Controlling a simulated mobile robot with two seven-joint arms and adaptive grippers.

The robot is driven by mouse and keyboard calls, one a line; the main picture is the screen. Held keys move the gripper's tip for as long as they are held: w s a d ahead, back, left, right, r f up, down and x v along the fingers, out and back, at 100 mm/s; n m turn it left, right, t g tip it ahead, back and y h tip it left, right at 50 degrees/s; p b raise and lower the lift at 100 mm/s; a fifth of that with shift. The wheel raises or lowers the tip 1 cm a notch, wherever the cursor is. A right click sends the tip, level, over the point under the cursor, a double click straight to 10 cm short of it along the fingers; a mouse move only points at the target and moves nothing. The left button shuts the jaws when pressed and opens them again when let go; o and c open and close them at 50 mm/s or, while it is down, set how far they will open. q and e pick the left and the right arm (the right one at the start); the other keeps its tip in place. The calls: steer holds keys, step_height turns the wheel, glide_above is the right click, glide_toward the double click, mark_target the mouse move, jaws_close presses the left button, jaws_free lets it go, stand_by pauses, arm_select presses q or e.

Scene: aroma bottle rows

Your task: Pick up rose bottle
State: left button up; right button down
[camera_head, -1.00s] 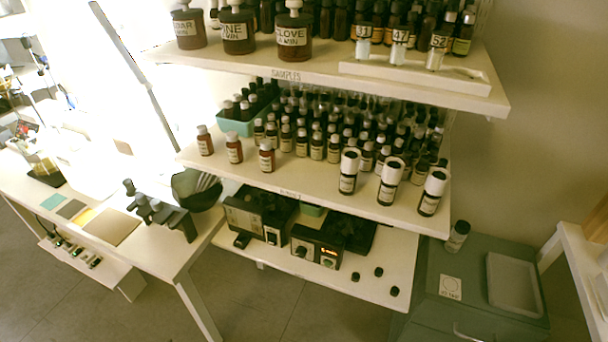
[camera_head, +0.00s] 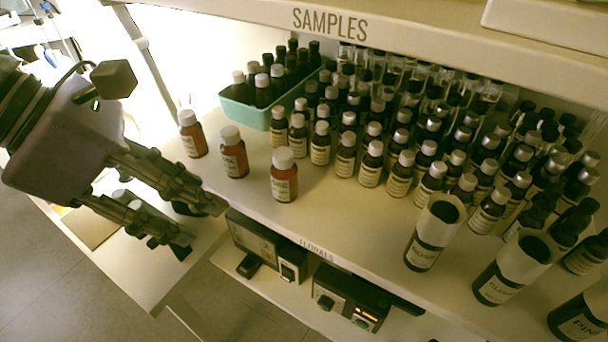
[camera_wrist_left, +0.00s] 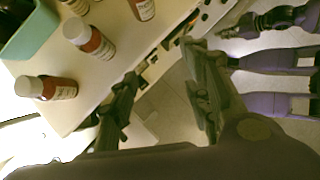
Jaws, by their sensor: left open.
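A dark bottle (camera_head: 425,245) with a tall white cap stands at the shelf front right of centre; its label seems to read ROSE. Three amber bottles with white caps stand in a front row further left, the nearest (camera_head: 284,178) beside the shelf edge; their labels are too small to read. My left gripper (camera_head: 205,226) is open and empty, left of and in front of the shelf edge, apart from all bottles. Its fingers also show in the left wrist view (camera_wrist_left: 160,72), with amber bottles (camera_wrist_left: 92,42) up and left. A dark, finger-like part of my right arm shows at that view's upper right.
The shelf (camera_head: 330,215) holds dense rows of small white-capped bottles behind, and a teal tray (camera_head: 245,115) of bottles. Two more dark bottles (camera_head: 500,285) stand front right. An upper shelf (camera_head: 420,30) overhangs. Devices (camera_head: 345,300) sit below.

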mark_target(275, 164)
arm_select(q)
steer(key=shift+y, duration=0.3)
steer(key=w+d, duration=0.1)
steer(key=d, duration=0.1)
steer(key=w+d+p, duration=0.1)
steer(key=d, duration=0.1)
steer(key=w+d, duration=0.1)
steer(key=d, duration=0.1)
steer(key=shift+w+r+p, duration=0.15)
steer(key=shift+r+p, duration=0.05)
steer(key=shift+p, duration=0.1)
steer(key=d, duration=0.1)
steer(key=w+d, duration=0.1)
steer(key=d, duration=0.1)
steer(key=d+p, duration=0.1)
steer(key=shift+w+d+f, duration=0.15)
steer(key=shift+w+d, duration=0.2)
steer(key=shift+w+d+f, duration=0.1)
steer(key=shift+d+f, duration=0.05)
steer(key=shift+f, duration=0.3)
arm_select(e)
steer(key=shift+w+a+r, duration=0.1)
steer(key=shift+w+r, duration=0.25)
steer(key=shift+r, duration=0.25)
steer(key=shift+w+r, duration=0.3)
steer(key=shift+r, duration=0.3)
arm_select(q)
jaws_close()
